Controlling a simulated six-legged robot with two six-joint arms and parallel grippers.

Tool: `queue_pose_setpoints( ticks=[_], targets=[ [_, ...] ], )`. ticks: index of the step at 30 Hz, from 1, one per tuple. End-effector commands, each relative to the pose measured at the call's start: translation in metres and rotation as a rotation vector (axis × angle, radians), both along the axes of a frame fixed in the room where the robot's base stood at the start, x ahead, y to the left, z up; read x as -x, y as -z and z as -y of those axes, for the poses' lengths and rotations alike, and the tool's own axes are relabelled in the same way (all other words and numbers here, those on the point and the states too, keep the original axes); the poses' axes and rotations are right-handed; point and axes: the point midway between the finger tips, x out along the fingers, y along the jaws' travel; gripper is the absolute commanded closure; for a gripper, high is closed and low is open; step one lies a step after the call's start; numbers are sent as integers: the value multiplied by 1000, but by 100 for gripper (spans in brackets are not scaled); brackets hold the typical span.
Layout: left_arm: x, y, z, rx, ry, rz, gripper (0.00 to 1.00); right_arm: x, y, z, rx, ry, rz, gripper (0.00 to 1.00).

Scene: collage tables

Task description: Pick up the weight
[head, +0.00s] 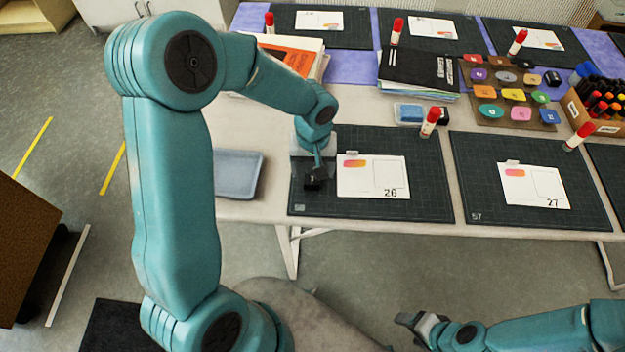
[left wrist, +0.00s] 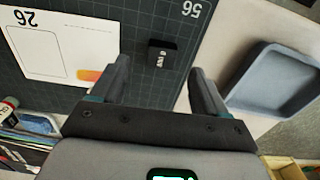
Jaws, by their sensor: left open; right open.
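The weight is a small black block with white lettering, lying on a dark cutting mat (head: 420,207) beside the card numbered 26 (head: 373,176). In the left wrist view the weight (left wrist: 162,55) is just ahead of my left fingers, roughly centred between their tips. My left gripper (left wrist: 160,72) is open and not closed on it. In the head view the left gripper (head: 309,168) hangs over the mat's left part, and the weight (head: 314,184) shows as a dark block at its tips. My right gripper (head: 417,322) is open and empty, low in front of the table.
A grey-blue tray (head: 238,174) is left of the mat; it also shows in the left wrist view (left wrist: 240,88). A red-capped glue stick (head: 430,123) and a blue sponge box (head: 409,113) are behind. A second mat with card 27 (head: 534,186) lies right.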

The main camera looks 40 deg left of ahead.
Motion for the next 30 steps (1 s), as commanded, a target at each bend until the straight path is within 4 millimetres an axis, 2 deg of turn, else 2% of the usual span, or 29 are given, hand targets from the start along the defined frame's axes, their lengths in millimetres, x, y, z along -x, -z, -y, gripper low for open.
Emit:
queue_pose_setpoints(
  ticks=[4, 10, 13, 19, 20, 24, 26, 27, 30],
  targets=[
    [0, 14, -2, 1, -1, -4, 26, 0, -4, 0, 0, 0, 0, 36],
    [-2, 46, -5, 1, 0, -4, 26, 0, -7, 0, 0, 0, 0, 36],
    [-3, 53, -5, 2, 0, -1, 26, 0, -7, 0, 0, 0, 0, 36],
    [-4, 54, -5, 1, 0, 0, 26, 0, -7, 0, 0, 0, 0, 36],
    [-4, 54, -5, 1, 0, 0, 29, 0, -7, 0, 0, 0, 0, 36],
    [-4, 54, -5, 1, 0, 0, 74, 0, -7, 0, 0, 0, 0, 36],
    [-4, 54, -5, 1, 0, 0, 94, 0, -7, 0, 0, 0, 0, 36],
    [-4, 53, -5, 2, 0, 1, 98, 0, -7, 0, 0, 0, 0, 36],
    [-4, 53, -5, 2, 0, 1, 98, 0, -7, 0, 0, 0, 0, 36]
  ],
)
